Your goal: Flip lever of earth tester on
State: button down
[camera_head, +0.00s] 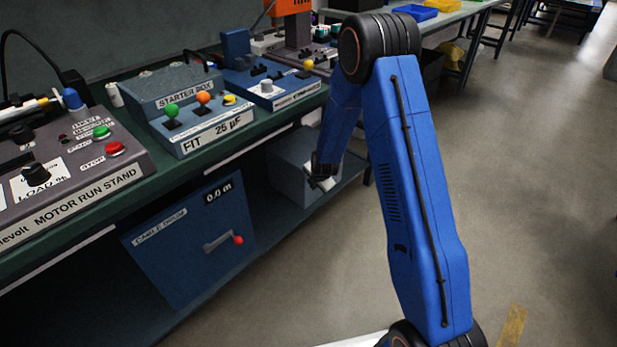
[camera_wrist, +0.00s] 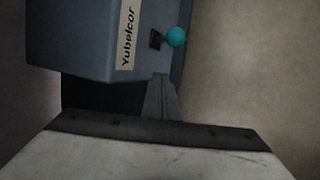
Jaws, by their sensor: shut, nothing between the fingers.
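A blue-grey box (camera_wrist: 85,40) labelled "Yubelcor" fills the upper left of the wrist view. A lever with a teal ball knob (camera_wrist: 176,37) sticks out at its right side. No label in view reads "earth tester", so I cannot confirm that this box is it. My gripper (camera_wrist: 162,80) is shut and empty, its fingertips just below the lever in the picture; I cannot tell whether they touch the box. In the head view my gripper (camera_head: 323,178) is low beside a grey box (camera_head: 292,160) on the lower shelf, probably the same box. The lever is hidden there.
The green bench (camera_head: 150,183) above carries a motor run stand (camera_head: 75,200), a starter box (camera_head: 195,140) with green and orange levers, and another blue panel (camera_head: 268,88). A cable drum box (camera_head: 190,250) with a red-knobbed crank is below. Floor at right is clear.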

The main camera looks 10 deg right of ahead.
notch_tip(320, 180, up, 6)
jog(key=a, duration=0.2)
dwell(0.5)
jog(key=shift+a, duration=0.1)
jog(key=shift+s+r, duration=0.1)
jog(key=shift+r, duration=0.05)
dwell(0.3)
jog(key=s+r+m+y, duration=0.1)
jog(key=s+r+m, duration=0.4)
jog(key=s+r, duration=0.6)
jog(key=s+r+m+y, duration=0.2)
jog(key=s+r+m, duration=0.4)
jog(key=r, duration=0.9)
jog(key=s+d+r+m+h, duration=0.1)
jog(key=s+d+r+m, duration=0.1)
jog(key=s, duration=0.9)
jog(key=s+d+r+m+h, duration=0.1)
jog(key=s+d+r+m, duration=0.1)
jog(key=s+d+m, duration=0.2)
jog(key=s+d+r+m+g+h, duration=0.1)
jog(key=s+d+m, duration=0.3)
jog(key=s, duration=1.4)
jog(key=r+m, duration=0.1)
jog(key=m, duration=0.2)
jog(key=shift+r, duration=0.3)
